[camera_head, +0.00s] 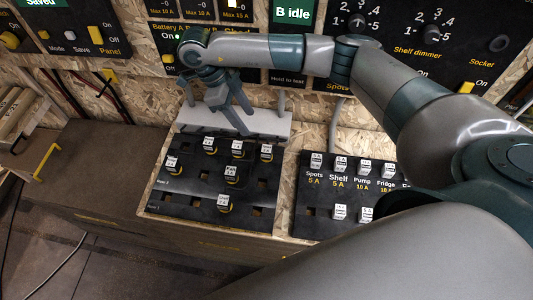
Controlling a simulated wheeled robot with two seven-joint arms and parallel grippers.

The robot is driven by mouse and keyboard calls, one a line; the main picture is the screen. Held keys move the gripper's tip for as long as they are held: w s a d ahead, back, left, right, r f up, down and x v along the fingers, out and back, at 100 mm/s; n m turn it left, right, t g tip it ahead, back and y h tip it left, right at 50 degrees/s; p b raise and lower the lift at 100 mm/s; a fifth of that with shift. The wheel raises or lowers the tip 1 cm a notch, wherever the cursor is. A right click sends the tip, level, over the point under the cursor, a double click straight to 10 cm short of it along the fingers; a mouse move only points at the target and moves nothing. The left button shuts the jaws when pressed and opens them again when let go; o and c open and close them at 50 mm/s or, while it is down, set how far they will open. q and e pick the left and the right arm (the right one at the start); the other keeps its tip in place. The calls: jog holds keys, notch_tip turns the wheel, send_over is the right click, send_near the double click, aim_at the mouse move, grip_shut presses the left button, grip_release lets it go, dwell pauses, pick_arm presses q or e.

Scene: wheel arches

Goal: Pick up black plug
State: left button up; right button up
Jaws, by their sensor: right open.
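My right arm reaches in from the right, and its gripper (240,116) is open and empty. It hangs above a light grey ledge (275,125) behind the left black panel (190,190). On this panel stand several small plugs with white labelled tops and dark, yellow-edged bases. One plug (237,147) is in the back row, just below the gripper in the picture. Others are at the left (172,163), in the middle (231,173) and at the front (223,203). I cannot tell which one is the black plug. My left gripper is not in view.
A second black panel (312,210) at the right holds white fuses under my arm, which hides part of it. A wall of switch panels (290,50) stands behind. A brown box top (100,160) at the left is clear.

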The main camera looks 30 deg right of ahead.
jog(key=b, duration=0.4)
send_near(266, 148)
jog(key=x, duration=0.4)
jog(key=shift+f, duration=0.3)
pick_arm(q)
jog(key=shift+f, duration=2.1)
pick_arm(e)
jog(key=shift+s+d+f, duration=0.1)
jog(key=shift+d+f, duration=0.15)
jog(key=shift+f, duration=0.3)
jog(key=shift+s+d+f, duration=0.1)
jog(key=shift+f, duration=0.2)
jog(key=x, duration=0.3)
jog(key=shift+s+b, duration=0.1)
jog(key=shift+b, duration=0.3)
jog(key=shift+s+d+f, duration=0.15)
jog(key=shift+d+f, duration=0.05)
jog(key=shift+f, duration=0.5)
jog(key=shift+c, duration=0.5)
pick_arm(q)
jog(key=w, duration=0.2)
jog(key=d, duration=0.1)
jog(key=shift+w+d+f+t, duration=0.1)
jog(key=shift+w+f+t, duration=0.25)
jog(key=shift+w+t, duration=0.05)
pick_arm(e)
jog(key=c, duration=1)
